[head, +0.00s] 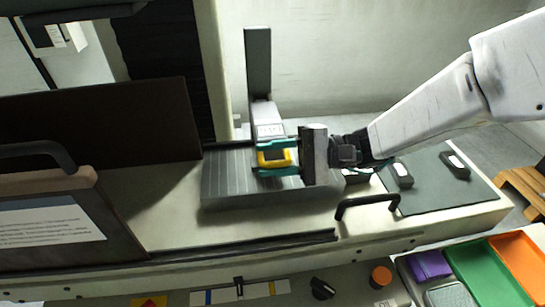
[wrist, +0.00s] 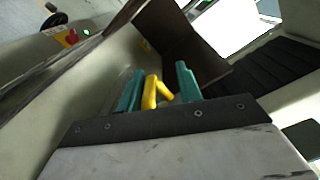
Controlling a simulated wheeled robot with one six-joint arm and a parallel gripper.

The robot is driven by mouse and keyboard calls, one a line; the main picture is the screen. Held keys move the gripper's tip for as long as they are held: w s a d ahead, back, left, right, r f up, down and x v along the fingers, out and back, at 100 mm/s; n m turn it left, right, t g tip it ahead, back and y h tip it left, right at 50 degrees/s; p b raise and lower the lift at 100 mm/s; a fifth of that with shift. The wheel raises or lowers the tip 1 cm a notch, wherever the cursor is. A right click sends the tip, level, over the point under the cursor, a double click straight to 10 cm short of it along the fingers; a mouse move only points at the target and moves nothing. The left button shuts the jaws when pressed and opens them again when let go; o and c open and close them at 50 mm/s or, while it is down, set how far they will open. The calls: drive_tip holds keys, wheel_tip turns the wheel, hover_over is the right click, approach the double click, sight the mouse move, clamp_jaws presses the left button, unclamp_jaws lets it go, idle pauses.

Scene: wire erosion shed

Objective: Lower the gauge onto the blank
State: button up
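My gripper (head: 275,158) has its teal fingers on either side of a yellow loop (head: 272,157), which I take to be the handle of the gauge. The loop fits closely between the fingers over the grey slotted plate (head: 225,185). In the wrist view the yellow loop (wrist: 151,92) also stands between the fingers (wrist: 160,88). A dark upright post (head: 258,62) with a pale labelled block (head: 269,131) at its foot stands just behind the fingers. No blank shows clearly. The gripper hides what lies under the loop, so I cannot tell whether anything touches there.
A black bar handle (head: 368,201) stands up at the front edge. A dark panel (head: 100,120) is on the left.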

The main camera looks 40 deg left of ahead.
drive_tip(key=shift+w, duration=0.1)
drive_tip(key=v, duration=0.7)
drive_tip(key=shift+w+d, duration=0.25)
